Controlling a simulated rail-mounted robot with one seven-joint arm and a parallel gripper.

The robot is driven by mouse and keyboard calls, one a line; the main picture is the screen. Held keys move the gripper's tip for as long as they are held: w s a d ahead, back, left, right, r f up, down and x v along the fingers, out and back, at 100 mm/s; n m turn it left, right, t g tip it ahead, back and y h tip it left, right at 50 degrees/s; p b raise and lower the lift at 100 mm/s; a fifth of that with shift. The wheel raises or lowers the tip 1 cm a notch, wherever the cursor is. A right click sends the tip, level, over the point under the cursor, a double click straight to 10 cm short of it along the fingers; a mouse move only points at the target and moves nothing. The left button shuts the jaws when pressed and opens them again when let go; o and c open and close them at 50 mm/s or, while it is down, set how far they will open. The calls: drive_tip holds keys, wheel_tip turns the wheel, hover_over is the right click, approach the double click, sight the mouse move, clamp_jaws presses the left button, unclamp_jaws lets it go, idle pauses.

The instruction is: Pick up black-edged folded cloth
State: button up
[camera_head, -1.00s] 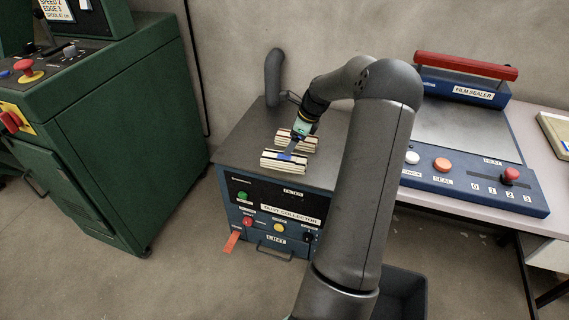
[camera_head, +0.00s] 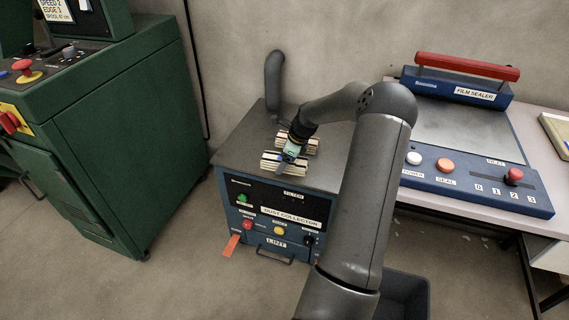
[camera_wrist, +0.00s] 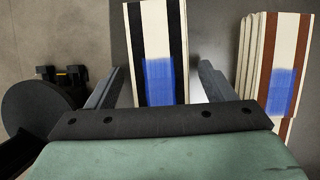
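The fingers are spread wide, with visible gaps on both sides of the cloth. A brown-edged folded cloth stack (camera_wrist: 249,62), also with a blue patch, lies to the right in the wrist view, outside the right finger.
Both stacks lie on the grey top of the dust collector (camera_head: 238,150). A dark hose (camera_head: 273,80) rises at its back left. A green machine (camera_head: 110,135) stands at left, a film sealer (camera_head: 465,135) on a table at right. A dark bin (camera_head: 405,295) is below.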

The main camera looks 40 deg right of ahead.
drive_tip(key=c, duration=1)
drive_tip(key=shift+r, duration=0.15)
